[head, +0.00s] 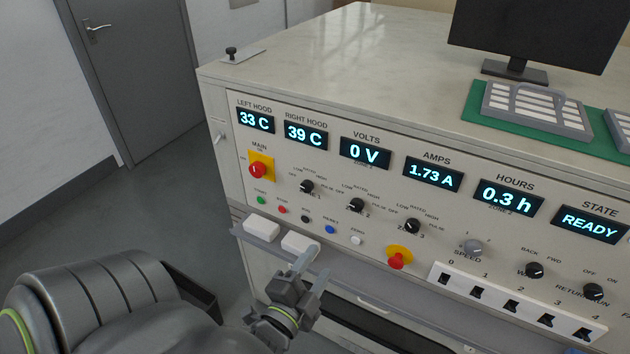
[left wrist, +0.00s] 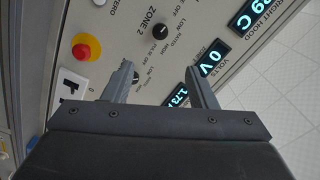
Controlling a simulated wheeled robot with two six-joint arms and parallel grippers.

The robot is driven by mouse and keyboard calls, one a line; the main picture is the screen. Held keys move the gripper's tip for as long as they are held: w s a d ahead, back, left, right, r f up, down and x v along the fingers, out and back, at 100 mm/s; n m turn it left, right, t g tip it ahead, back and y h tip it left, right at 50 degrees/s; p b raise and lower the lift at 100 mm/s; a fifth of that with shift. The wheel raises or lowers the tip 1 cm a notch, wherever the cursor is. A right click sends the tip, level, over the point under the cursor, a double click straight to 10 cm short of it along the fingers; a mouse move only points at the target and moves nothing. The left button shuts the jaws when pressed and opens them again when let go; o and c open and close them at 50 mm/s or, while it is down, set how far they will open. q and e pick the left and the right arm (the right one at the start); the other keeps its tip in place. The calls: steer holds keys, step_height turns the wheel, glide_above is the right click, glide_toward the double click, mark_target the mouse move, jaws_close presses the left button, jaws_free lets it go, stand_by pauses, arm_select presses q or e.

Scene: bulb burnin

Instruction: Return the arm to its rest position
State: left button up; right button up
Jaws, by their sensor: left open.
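My left gripper (head: 302,275) is in the lower middle of the head view, in front of the lower part of a control panel (head: 235,180). It is apart from the knobs as far as I can see. In the left wrist view its two fingers (left wrist: 160,88) are spread with nothing between them, and the panel shows behind them. My left arm comes in from the lower left. My right gripper is in neither view.
The panel carries a red and yellow main switch (head: 260,168), a red emergency button (head: 399,257), several knobs and lit displays. A narrow ledge with white blocks (head: 262,227) juts out below. A monitor (head: 535,35) and grey tray (head: 535,108) stand on top. Floor at left is clear.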

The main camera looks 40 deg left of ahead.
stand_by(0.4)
arm_select(q)
steer(key=s+d+f+n+g+h, duration=0.1)
steer(key=s+f+n+g, duration=0.2)
steer(key=f, duration=1.3)
steer(key=s+f+n+g+h, duration=0.25)
steer(key=f+g, duration=0.25)
steer(key=f, duration=1.2)
steer(key=s+a+f+n+g, duration=0.1)
steer(key=s+f+g, duration=0.3)
steer(key=s+f, duration=0.5)
steer(key=s+a+f+n+g, duration=0.1)
steer(key=s+f+n+g, duration=0.3)
steer(key=s+f, duration=0.4)
steer(key=s, duration=0.5)
steer(key=shift+s+a+f, duration=0.2)
steer(key=shift+a+f, duration=0.15)
steer(key=shift+a, duration=0.05)
steer(key=shift+w, duration=0.1)
